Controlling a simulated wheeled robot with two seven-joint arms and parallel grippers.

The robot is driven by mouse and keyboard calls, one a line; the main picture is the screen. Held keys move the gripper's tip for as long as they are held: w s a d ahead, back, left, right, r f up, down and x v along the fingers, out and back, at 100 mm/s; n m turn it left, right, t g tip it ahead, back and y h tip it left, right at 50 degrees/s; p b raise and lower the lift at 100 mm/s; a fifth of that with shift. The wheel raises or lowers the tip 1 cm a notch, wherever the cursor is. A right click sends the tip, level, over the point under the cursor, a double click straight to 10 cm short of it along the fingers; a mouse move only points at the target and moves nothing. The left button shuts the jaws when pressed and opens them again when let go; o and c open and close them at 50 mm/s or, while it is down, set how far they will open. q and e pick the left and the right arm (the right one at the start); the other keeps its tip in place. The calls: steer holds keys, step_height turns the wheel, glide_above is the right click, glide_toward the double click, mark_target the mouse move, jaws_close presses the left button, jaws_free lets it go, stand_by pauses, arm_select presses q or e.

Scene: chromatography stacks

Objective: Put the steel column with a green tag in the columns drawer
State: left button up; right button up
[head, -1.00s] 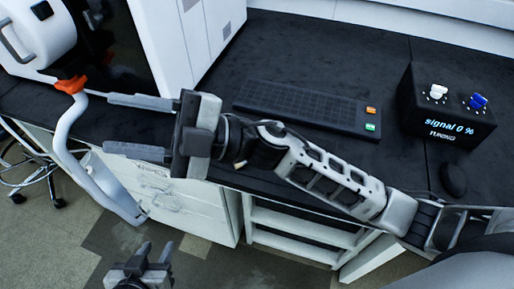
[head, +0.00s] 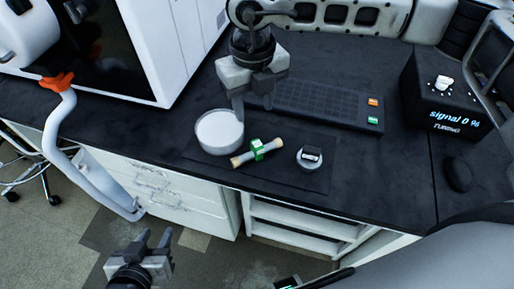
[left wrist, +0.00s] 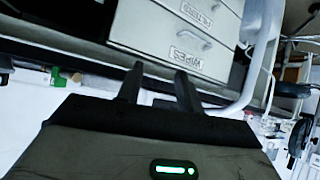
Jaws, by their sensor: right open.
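The column (head: 243,158), a short pale rod with a green tag (head: 257,148) around its middle, lies on a dark mat on the black bench. My right gripper (head: 253,104) is open and empty, pointing down above the mat, just behind the column and apart from it. My left gripper (head: 153,238) is open and empty, low in front of the bench. Its fingers also show in the left wrist view (left wrist: 158,84), before white drawers (left wrist: 170,30). One drawer label there reads WIPES. The drawers in the head view (head: 170,190) look shut; their labels are unreadable.
A white round tub (head: 219,132) stands left of the column. A small silver round piece with a black top (head: 309,158) sits right of it. Behind are a dark keypad-like panel (head: 310,103) and a black signal box (head: 445,100).

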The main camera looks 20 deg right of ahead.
glide_above(257, 144)
steer(key=f, duration=0.6)
steer(key=shift+w+a+f, duration=0.25)
steer(key=f, duration=0.1)
steer(key=f+p, duration=0.1)
steer(key=f, duration=0.2)
steer(key=shift+s+d+p, duration=0.25)
steer(key=shift+d+p, duration=0.05)
steer(key=shift+f, duration=0.65)
jaws_close()
